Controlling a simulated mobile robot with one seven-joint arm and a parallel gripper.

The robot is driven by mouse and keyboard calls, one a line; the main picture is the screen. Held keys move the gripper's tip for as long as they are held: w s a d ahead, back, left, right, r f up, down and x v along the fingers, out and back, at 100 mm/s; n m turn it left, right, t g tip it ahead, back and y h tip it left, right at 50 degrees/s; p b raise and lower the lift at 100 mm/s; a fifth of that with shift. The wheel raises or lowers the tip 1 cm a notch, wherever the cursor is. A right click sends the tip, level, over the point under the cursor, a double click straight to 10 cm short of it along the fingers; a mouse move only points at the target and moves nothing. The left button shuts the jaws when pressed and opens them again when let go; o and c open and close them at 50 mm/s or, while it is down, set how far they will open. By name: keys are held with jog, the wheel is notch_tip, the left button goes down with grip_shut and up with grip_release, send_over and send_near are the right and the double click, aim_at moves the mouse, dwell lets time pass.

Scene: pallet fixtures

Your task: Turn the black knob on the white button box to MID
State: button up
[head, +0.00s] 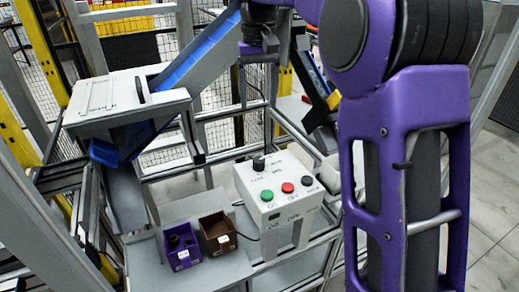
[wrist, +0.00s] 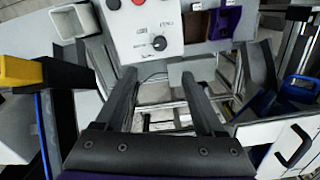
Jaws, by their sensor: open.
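The white button box (head: 248,184) stands on a frame in the middle of the head view. Its black knob (head: 259,163) sits on the sloped top face, behind a row of green, red and black buttons. In the wrist view the box (wrist: 178,40) is at the top and the knob (wrist: 159,43) shows with a pale pointer mark. Small labels surround the knob, too blurred to read surely. My gripper (wrist: 159,78) is open and empty in the wrist view. Its fingertips lie just below the knob in the picture, apart from it.
A purple bin (head: 181,246) and a brown bin (head: 217,234) stand on a grey shelf left of the box. A grey-white slotted housing (head: 125,103) with a blue chute is at the left. Metal frame bars run behind and under the box.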

aim_at(259, 159)
notch_tip(259, 159, down, 17)
jog(key=b, duration=0.2)
jog(key=shift+f+b, duration=0.1)
jog(key=shift+b, duration=0.3)
jog(key=shift+c, duration=0.2)
grip_shut()
